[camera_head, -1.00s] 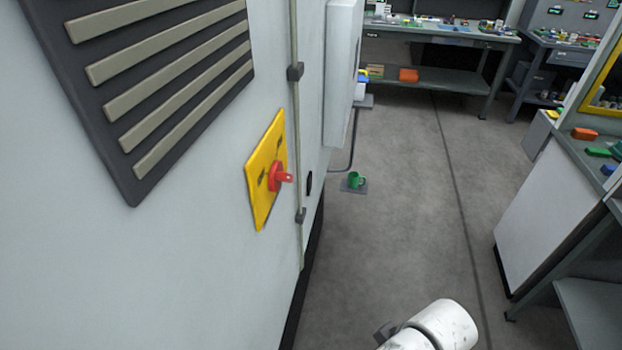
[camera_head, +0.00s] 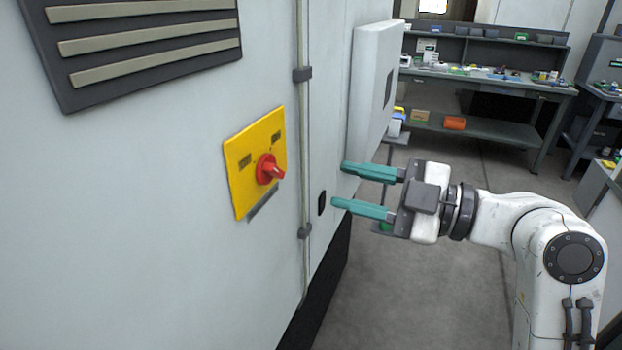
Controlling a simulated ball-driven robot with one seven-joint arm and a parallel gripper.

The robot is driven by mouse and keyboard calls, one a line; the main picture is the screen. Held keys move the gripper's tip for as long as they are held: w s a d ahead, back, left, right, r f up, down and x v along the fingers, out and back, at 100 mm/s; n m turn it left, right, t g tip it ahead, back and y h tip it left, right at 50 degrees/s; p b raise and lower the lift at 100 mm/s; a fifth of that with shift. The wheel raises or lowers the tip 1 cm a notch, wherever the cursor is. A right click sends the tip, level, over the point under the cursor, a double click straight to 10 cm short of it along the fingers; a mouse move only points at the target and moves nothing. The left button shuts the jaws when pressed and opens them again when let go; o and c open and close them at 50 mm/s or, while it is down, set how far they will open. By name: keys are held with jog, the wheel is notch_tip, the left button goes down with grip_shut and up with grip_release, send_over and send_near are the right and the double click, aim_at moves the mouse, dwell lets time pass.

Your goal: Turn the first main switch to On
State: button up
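The main switch is a red rotary knob (camera_head: 268,169) on a yellow plate (camera_head: 240,185), fixed to the light grey cabinet wall. Small dark labels sit on the plate at the left of the knob and above it; I cannot read them. The knob's handle points to the right and out from the wall. My gripper (camera_head: 340,186) is to the right of the switch, at about its height in the picture. Its two teal fingers point left towards the wall. They are apart with nothing between them, and they do not touch the knob.
A vertical conduit with clamps (camera_head: 303,150) runs down the wall between the switch and my gripper. A pale box (camera_head: 378,75) juts from the wall above my gripper. A slatted vent (camera_head: 145,30) is at upper left. A workbench (camera_head: 485,80) stands behind, with open floor before it.

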aim_at(278, 171)
jog(key=p+x, duration=0.2)
jog(key=x, duration=0.8)
jog(key=shift+a+f+p, duration=0.1)
jog(key=shift+p, duration=0.3)
grip_shut()
